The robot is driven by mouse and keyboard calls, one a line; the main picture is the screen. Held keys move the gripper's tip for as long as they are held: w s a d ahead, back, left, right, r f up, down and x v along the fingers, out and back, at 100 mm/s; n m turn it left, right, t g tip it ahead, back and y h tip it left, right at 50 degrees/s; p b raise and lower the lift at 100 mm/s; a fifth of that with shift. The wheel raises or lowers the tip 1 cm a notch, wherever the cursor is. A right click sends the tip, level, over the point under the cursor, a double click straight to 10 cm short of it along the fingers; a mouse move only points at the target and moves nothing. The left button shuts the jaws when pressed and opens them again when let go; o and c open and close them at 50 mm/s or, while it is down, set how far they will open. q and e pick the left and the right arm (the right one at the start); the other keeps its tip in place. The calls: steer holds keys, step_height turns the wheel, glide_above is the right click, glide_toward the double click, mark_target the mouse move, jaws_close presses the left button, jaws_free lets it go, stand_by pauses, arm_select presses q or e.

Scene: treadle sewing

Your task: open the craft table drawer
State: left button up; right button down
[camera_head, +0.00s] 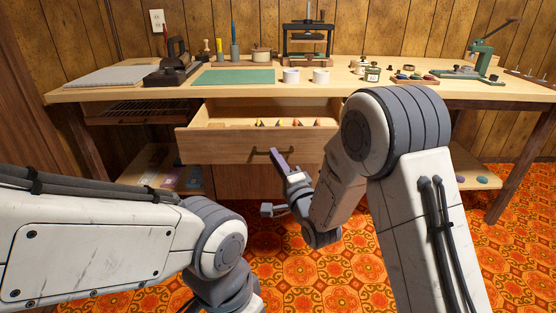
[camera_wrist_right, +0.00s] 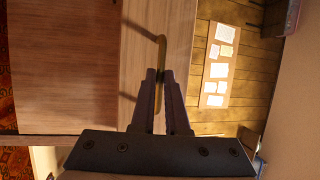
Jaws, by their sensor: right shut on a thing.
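The craft table (camera_head: 420,93) has a wooden drawer (camera_head: 220,145) under its top. The drawer stands pulled out, and small coloured items show inside it. Its dark bar handle (camera_head: 258,153) is on the front panel. My right gripper (camera_head: 276,156) is at the handle, its fingers shut on the bar. In the right wrist view the handle (camera_wrist_right: 160,48) runs down between the two fingers (camera_wrist_right: 162,85). My left arm comes in from the left, low in the head view; its gripper is not visible.
On the tabletop are a green mat (camera_head: 235,77), two white cups (camera_head: 291,76), a black press (camera_head: 307,42) and a green machine (camera_head: 472,62). A lower shelf (camera_head: 190,184) holds small items. Patterned orange carpet (camera_head: 350,275) covers the floor.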

steer(key=shift+d, duration=0.15)
steer(key=c, duration=0.9)
jaws_free()
steer(key=p+v, duration=0.6)
steer(key=v, duration=0.4)
steer(key=shift+s+p, duration=0.2)
steer(key=shift+p, duration=0.2)
